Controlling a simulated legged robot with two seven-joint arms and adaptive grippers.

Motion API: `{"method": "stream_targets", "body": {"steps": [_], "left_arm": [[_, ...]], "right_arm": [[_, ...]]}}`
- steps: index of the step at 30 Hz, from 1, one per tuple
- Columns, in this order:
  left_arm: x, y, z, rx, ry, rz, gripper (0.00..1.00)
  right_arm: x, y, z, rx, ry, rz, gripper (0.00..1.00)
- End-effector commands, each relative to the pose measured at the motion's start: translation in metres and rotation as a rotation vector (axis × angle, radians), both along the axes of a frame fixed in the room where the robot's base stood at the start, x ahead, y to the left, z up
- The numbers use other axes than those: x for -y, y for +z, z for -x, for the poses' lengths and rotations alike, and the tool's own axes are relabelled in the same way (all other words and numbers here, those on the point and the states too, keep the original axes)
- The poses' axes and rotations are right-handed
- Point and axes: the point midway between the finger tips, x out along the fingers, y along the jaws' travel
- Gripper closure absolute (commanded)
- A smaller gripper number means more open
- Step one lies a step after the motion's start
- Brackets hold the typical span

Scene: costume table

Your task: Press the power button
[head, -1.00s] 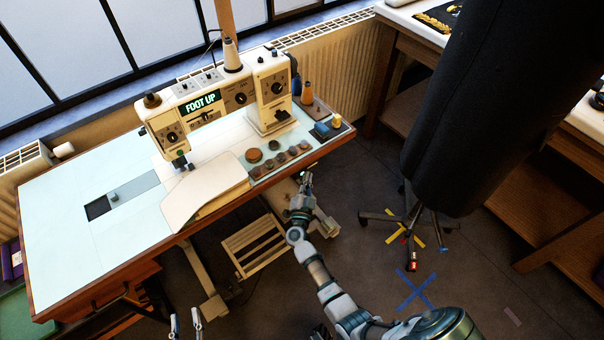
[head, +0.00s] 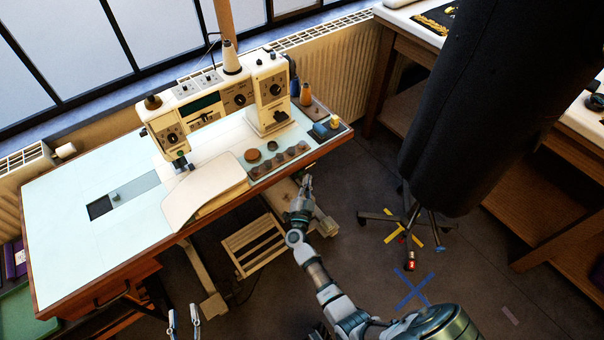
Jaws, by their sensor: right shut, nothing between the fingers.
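A cream sewing machine (head: 222,97) stands on the pale blue table (head: 85,235). Its display (head: 198,106) is dark. Knobs and small switches show on its front and top; I cannot make out which part is the power button. My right gripper (head: 307,181) is shut and empty, just below the table's front right edge, close to or under that edge. Whether it touches anything is too small to tell. My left gripper (head: 184,318) is at the bottom of the picture, its two fingers apart and empty.
Several round pieces (head: 277,158) and a blue item (head: 326,131) lie on the table's right end. A pedal (head: 253,245) sits below the table. A dark dress form (head: 475,110) on a wheeled base stands at the right.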

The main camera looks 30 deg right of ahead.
Motion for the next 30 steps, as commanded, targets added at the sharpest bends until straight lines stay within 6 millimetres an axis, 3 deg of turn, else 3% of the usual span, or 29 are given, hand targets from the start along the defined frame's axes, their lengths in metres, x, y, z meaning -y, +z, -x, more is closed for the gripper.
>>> {"method": "stream_targets", "body": {"steps": [11, 22, 30], "left_arm": [[0.000, 0.006, -0.001, 0.006, 0.000, 0.000, 0.60], [0.000, 0.042, -0.002, 0.037, 0.000, 0.001, 0.60], [0.000, 0.052, -0.003, 0.045, 0.000, 0.001, 0.60]], "right_arm": [[0.000, 0.000, 0.005, -0.001, 0.000, 0.001, 1.00], [0.003, 0.003, 0.044, 0.001, -0.001, 0.000, 1.00], [0.005, 0.000, 0.061, -0.001, -0.001, 0.000, 1.00]]}}
